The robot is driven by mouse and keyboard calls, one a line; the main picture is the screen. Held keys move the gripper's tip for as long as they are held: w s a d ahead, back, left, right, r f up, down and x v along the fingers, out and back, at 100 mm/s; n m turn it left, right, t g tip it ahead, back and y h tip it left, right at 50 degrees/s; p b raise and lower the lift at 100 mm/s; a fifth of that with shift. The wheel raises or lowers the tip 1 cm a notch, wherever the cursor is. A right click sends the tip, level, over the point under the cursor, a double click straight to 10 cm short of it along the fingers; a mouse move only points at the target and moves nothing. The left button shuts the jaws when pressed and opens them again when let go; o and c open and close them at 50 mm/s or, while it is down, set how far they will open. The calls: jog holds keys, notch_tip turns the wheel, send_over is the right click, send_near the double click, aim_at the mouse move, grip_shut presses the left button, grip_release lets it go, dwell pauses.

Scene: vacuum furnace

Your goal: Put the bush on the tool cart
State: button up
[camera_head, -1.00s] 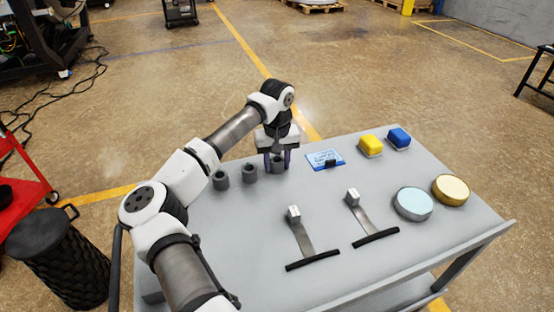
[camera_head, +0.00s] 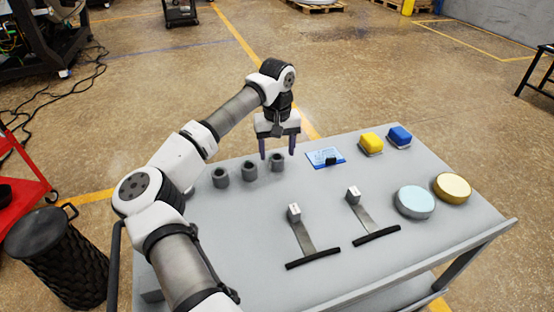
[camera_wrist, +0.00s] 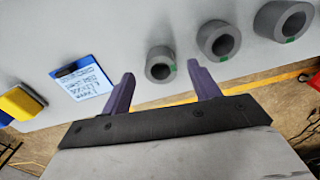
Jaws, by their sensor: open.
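Three grey ring-shaped bushes stand in a row near the far left edge of the grey tool cart (camera_head: 240,235): a left one (camera_head: 220,178), a middle one (camera_head: 249,170) and a right one (camera_head: 277,162). My gripper (camera_head: 278,156) is open, just above the right bush and holding nothing. In the wrist view the right bush (camera_wrist: 160,64) lies between the spread fingers of my gripper (camera_wrist: 163,80), beyond their tips. The middle bush (camera_wrist: 219,39) and left bush (camera_wrist: 284,20) show to its right. Each bush has a small green mark in the wrist view.
A blue-and-white card (camera_head: 325,158) lies right of the bushes. Yellow (camera_head: 371,142) and blue (camera_head: 400,137) blocks, two round tins (camera_head: 414,202) and two scraper-like tools (camera_head: 304,240) are also on the cart. A black bin (camera_head: 58,258) and red cart stand at left.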

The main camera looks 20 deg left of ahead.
aim_at(277, 158)
notch_tip(277, 158, up, 8)
jog(key=b, duration=0.1)
dwell(0.4)
